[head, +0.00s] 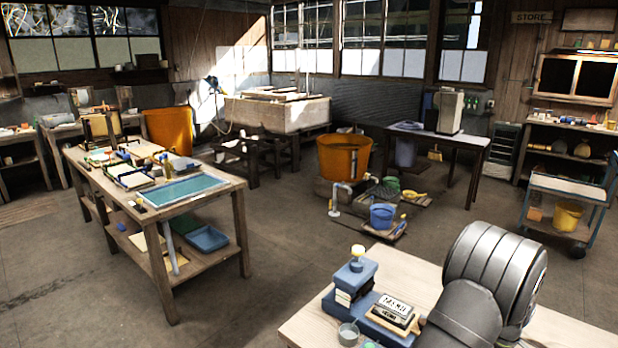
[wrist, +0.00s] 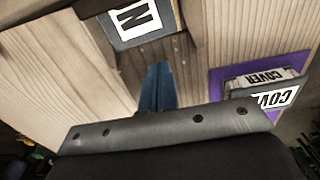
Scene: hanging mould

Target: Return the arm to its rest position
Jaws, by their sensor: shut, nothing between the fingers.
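My arm (head: 492,275) shows in the head view as thick grey links at the lower right, over the near wooden bench. My gripper is not visible in that view. In the wrist view a dark grey housing with screws fills the lower part, and two blue fingers of my gripper (wrist: 158,68) stick out beyond it, side by side. They are shut with nothing between them. They are over or near the wooden surface (wrist: 245,30); the height is hard to tell.
The near bench (head: 310,318) holds labelled blocks (head: 392,310), a blue-grey stand (head: 352,275) and a small cup (head: 348,334). In the wrist view a block labelled N (wrist: 135,22) and COVER-labelled items (wrist: 262,80) on a purple sheet (wrist: 218,82) lie around the fingers.

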